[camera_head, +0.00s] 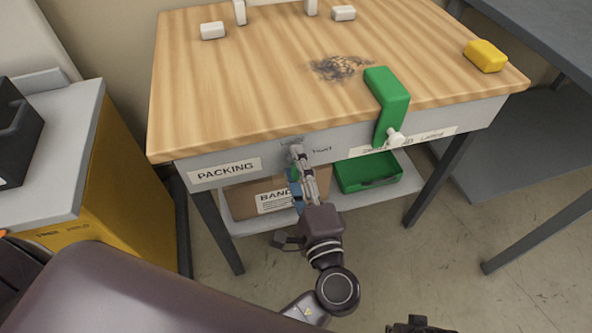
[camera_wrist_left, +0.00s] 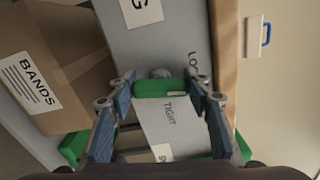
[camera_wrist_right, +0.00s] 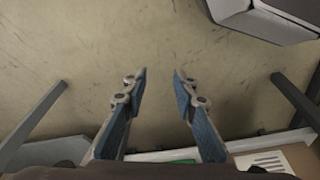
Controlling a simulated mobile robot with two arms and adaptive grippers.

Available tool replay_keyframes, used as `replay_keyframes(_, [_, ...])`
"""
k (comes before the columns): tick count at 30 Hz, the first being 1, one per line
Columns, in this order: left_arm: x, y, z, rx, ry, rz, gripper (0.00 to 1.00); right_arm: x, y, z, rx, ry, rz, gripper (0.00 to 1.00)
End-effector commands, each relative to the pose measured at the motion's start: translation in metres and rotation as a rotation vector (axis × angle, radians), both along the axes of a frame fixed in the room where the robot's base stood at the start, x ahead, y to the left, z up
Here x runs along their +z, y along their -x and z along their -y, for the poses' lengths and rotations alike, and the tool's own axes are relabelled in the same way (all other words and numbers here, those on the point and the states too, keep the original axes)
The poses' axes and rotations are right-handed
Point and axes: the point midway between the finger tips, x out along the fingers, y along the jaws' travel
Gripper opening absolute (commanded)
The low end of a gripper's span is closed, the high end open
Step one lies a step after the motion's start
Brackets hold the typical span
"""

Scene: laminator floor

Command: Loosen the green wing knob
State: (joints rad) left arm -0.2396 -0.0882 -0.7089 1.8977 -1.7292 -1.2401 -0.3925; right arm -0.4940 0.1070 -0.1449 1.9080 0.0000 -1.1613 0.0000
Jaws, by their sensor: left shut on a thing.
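The green wing knob (camera_wrist_left: 160,89) is on the grey front apron of the packing table, between the printed words "TIGHT" and "LO...", the latter partly covered by a finger. My left gripper (camera_wrist_left: 163,92) is shut on the knob, with one blue-padded finger at each end of it. In the head view my left gripper (camera_head: 297,157) reaches up to the apron and mostly hides the knob. My right gripper (camera_wrist_right: 157,78) is open and empty, pointing at bare floor.
A green clamp (camera_head: 387,88) hangs over the table's front edge. A yellow block (camera_head: 485,55) and several white blocks lie on the wooden top (camera_head: 230,90). A "BANDS" carton (camera_head: 240,203) and a green case (camera_head: 368,172) are on the shelf below.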

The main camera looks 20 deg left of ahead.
Motion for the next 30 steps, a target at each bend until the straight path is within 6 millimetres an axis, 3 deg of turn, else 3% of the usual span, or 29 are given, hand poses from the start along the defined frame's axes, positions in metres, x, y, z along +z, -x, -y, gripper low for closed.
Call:
replay_keyframes(6, [-0.002,0.0,0.0,0.002,0.1,0.068,0.21,0.03,-0.004,0.001,-0.003,-0.001,0.018,0.26])
replay_keyframes(12, [-0.002,0.0,-0.001,0.002,0.15,0.101,0.21,0.047,-0.005,0.001,-0.004,-0.001,0.025,0.26])
replay_keyframes(28, [-0.001,0.0,0.0,0.001,0.172,0.114,0.21,0.054,-0.005,0.001,-0.006,0.0,0.029,0.26])
replay_keyframes(29, [-0.001,0.0,0.0,0.001,0.172,0.114,0.47,0.054,-0.005,0.001,-0.006,0.0,0.029,0.26])
replay_keyframes(30, [-0.001,0.0,0.0,0.001,0.172,0.114,0.51,0.054,-0.005,0.001,-0.006,0.0,0.029,0.26])
